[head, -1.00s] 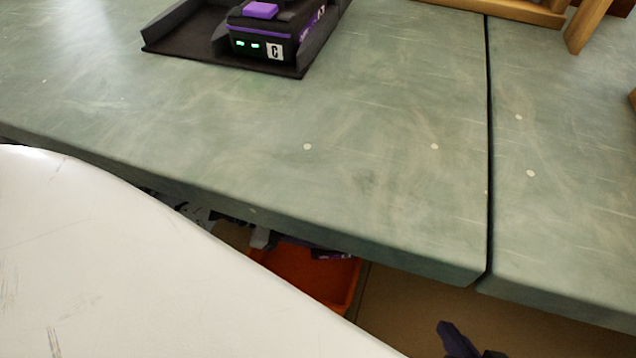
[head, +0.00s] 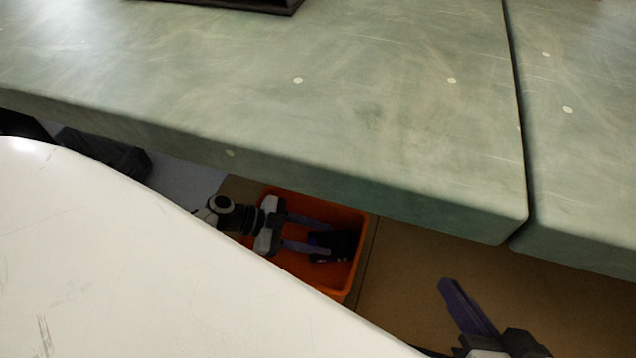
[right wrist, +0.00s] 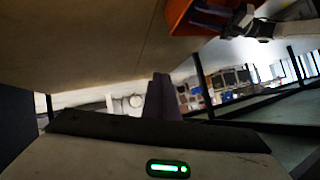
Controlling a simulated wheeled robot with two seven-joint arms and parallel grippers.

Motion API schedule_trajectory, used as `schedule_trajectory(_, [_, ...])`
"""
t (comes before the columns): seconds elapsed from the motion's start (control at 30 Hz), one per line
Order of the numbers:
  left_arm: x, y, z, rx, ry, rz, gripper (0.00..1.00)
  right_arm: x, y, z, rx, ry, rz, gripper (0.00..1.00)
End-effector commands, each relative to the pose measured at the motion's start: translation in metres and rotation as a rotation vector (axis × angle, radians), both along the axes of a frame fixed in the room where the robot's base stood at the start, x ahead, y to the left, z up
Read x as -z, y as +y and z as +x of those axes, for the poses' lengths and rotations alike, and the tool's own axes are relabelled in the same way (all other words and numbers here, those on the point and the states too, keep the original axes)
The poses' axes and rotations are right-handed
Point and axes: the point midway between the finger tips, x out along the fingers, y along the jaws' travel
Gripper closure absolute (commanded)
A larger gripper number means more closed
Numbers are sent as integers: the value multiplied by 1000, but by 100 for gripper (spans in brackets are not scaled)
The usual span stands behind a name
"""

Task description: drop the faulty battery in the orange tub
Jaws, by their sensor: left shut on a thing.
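The orange tub (head: 348,278) is below the bench's front edge in the head view. My left gripper (head: 322,236) is over the tub, shut on a black battery (head: 341,243) with a little purple on it. The battery lies within the tub's outline; I cannot tell whether it is inside the tub or just above it. My white body panel hides the tub's near left part. My right gripper (head: 470,308) is low, to the right of the tub, and only one finger shows clearly. The tub also shows at the top of the right wrist view (right wrist: 182,18).
The green bench top (head: 380,130) spans the head view, with a seam at the right. The edge of a black tray (head: 250,5) shows at the top. Brown floor (head: 410,265) lies clear right of the tub.

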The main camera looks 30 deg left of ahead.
Motion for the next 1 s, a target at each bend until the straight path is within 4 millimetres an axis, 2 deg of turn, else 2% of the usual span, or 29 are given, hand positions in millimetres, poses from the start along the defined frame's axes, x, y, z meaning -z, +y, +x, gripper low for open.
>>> schedule_trajectory(0.17, [1, 0, 1, -2, -1, -3, 100, 0, 0, 0, 0, 0, 0, 100])
schedule_trajectory(0.2, [2, 0, 0, -1, 0, 0, 56, 0, 0, 0, 0, 0, 0, 100])
schedule_trajectory(0.3, [2, 0, 0, 0, 0, 0, 44, 0, 0, 0, 0, 0, 0, 100])
schedule_trajectory(0.63, [-1, 0, 0, 1, 0, 1, 44, 1, 0, 0, -1, 2, -1, 100])
schedule_trajectory(0.77, [-9, 14, -8, -1, 1, 3, 44, -1, -1, 0, 0, 5, -9, 100])
schedule_trajectory(1.0, [-27, 46, -26, -2, 1, 1, 44, 9, -5, -1, 2, 33, -45, 100])
